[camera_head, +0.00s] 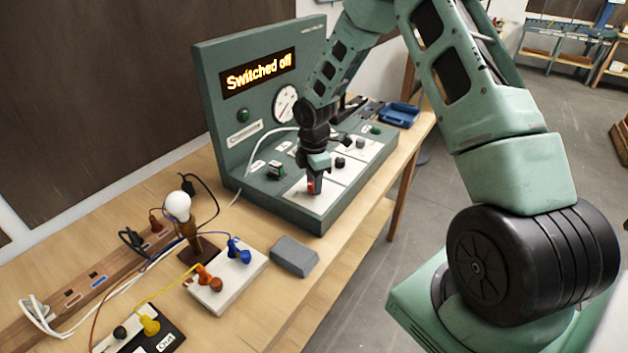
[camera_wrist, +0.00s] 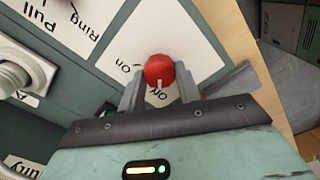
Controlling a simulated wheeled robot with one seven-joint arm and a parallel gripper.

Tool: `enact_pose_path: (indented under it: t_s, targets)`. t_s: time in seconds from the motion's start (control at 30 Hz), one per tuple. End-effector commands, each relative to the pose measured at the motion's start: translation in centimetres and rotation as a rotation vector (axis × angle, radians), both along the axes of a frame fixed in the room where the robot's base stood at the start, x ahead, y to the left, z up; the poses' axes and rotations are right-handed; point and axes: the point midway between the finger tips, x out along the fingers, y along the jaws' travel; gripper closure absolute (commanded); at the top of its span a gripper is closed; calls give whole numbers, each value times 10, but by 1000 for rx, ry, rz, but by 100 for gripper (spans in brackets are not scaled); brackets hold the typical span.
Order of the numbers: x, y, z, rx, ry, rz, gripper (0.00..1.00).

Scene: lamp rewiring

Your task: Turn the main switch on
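The main switch is a red rotary knob (camera_wrist: 159,70) with a white mark, on a white panel between the printed words "On" and "Off". My gripper (camera_wrist: 161,88) is at the knob, with one finger on each side of it. The fingertips look very close to the knob's sides; I cannot tell whether they press on it. In the head view the gripper (camera_head: 315,183) points down at the console's front, and a bit of the red knob (camera_head: 310,186) shows beside it. The console display (camera_head: 259,73) reads "Switched off".
The green console (camera_head: 217,108) stands on a wooden table, with a dial and several other controls near my gripper. A lamp with a white bulb (camera_head: 178,205), a grey block (camera_head: 294,255), plugs and loose cables lie to the left. A blue tray (camera_head: 400,115) is behind.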

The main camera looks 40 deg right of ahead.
Motion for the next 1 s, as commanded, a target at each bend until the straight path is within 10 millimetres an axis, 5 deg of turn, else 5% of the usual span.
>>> enact_pose_path:
  t_s: [0.47, 1.0]
  targets:
    - [0, 0, 0, -1, 1, -64, 89]
    - [1, -1, -1, -2, 0, -509, 89]
